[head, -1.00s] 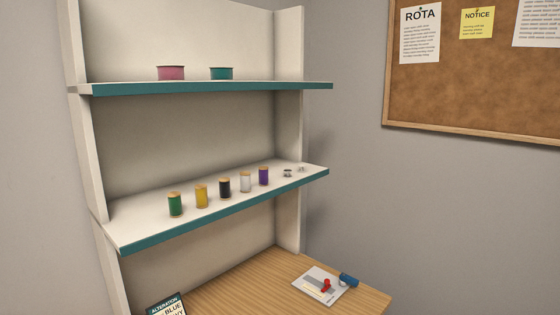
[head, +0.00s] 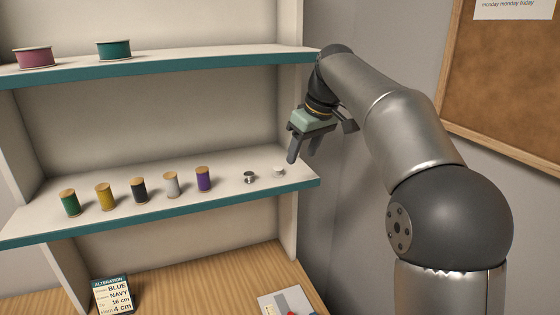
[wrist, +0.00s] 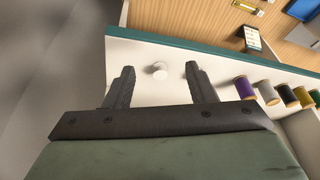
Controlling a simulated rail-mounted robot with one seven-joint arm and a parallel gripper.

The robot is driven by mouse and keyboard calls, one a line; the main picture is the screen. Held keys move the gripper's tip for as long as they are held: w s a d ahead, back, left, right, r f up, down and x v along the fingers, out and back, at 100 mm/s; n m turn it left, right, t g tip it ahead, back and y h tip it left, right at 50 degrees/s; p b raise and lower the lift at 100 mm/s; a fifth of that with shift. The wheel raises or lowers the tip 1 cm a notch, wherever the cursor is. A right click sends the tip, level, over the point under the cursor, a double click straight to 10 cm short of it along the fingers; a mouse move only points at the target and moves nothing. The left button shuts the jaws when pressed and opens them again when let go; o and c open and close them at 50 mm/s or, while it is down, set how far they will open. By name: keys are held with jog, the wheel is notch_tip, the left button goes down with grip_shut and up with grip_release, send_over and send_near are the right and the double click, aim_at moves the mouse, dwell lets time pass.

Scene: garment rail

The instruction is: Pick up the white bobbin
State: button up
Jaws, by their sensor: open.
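The white bobbin (head: 279,171) is small and lies near the right end of the middle shelf (head: 225,196) in the head view. A metallic bobbin (head: 249,177) sits just left of it. My gripper (head: 304,157) is open and empty, above the shelf's right end, up and to the right of the white bobbin. In the wrist view, the white bobbin (wrist: 159,71) appears between the two fingertips, beyond them and apart from them. The metallic bobbin does not show in the wrist view, probably hidden by the right finger.
Several thread spools stand in a row left of the bobbins, the purple spool (head: 203,179) closest. The shelf unit's right side panel (head: 288,225) is near my gripper. The upper shelf (head: 180,67) holds two ribbon reels. An alteration card (head: 113,295) stands on the wooden table below.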

notch_tip(320, 180, up, 3)
jog(key=w+a+n, duration=0.1)
jog(key=w, duration=0.2)
send_over(280, 169)
jog(key=s+d, duration=0.2)
jog(key=shift+y, duration=0.3)
notch_tip(280, 169, down, 5)
jog(key=shift+s+d+r+p, duration=0.1)
jog(key=shift+p, duration=0.25)
jog(key=shift+w+p+x, duration=0.15)
jog(key=shift+p+x, duration=0.2)
jog(key=shift+x, duration=1.2)
jog(key=shift+w+p+x, duration=0.1)
jog(key=shift+p+x, duration=0.25)
jog(key=shift+x, duration=1.25)
jog(key=shift+c, duration=0.3)
jog(key=c, duration=1)
